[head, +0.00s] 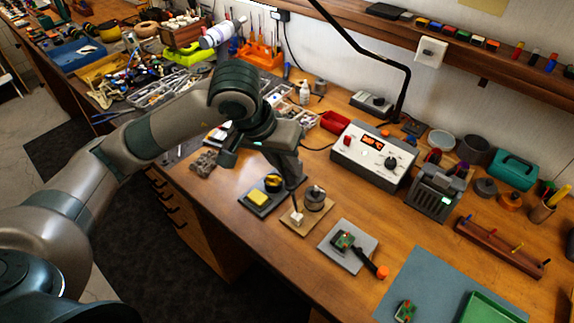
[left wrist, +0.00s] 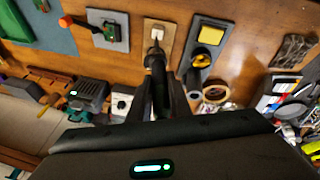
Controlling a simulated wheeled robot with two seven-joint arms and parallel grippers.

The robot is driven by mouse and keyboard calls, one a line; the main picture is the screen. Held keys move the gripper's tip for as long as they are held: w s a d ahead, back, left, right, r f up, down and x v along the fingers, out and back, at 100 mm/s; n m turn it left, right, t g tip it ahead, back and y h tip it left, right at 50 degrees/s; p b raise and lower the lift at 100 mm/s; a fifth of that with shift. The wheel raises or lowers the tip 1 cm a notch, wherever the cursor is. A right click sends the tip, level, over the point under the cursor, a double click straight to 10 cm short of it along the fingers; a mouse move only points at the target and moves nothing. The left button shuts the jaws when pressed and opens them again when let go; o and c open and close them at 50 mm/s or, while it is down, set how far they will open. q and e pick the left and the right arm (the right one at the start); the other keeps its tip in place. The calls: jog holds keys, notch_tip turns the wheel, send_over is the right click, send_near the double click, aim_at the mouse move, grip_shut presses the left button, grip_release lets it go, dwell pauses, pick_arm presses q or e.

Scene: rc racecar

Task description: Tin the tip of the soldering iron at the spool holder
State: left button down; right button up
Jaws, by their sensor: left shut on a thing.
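My left gripper (head: 291,184) reaches down over the bench and is shut on the soldering iron (head: 295,202), a thin dark rod pointing downward between its fingers. The spool holder has a light wooden base (head: 291,224) with a small whitish block (head: 297,217) and a grey solder spool (head: 315,193). The iron's lower end is over this block; I cannot tell whether it touches. In the left wrist view the fingers (left wrist: 158,82) point toward the wooden base (left wrist: 149,27), and they partly hide the iron and spool. My right gripper is not in view.
Left of the spool holder is a dark iron stand with a yellow sponge (head: 257,198). To its right lies a grey plate (head: 341,258) with a small green board and an orange-ended tool. The soldering station (head: 372,156) stands behind. Bare wood lies in front.

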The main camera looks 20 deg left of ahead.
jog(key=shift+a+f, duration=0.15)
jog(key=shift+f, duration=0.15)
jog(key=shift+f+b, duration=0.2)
jog(key=shift+b, duration=0.2)
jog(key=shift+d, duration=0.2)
dwell(0.4)
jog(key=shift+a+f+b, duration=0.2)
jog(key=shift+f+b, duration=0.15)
dwell(0.6)
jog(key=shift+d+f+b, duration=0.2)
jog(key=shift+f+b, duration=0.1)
jog(key=shift+b, duration=0.05)
dwell(0.7)
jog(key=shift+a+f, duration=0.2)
dwell(0.9)
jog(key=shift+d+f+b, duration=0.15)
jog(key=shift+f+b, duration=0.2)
jog(key=shift+b, duration=0.15)
dwell(0.8)
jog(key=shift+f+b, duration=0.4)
dwell(1.9)
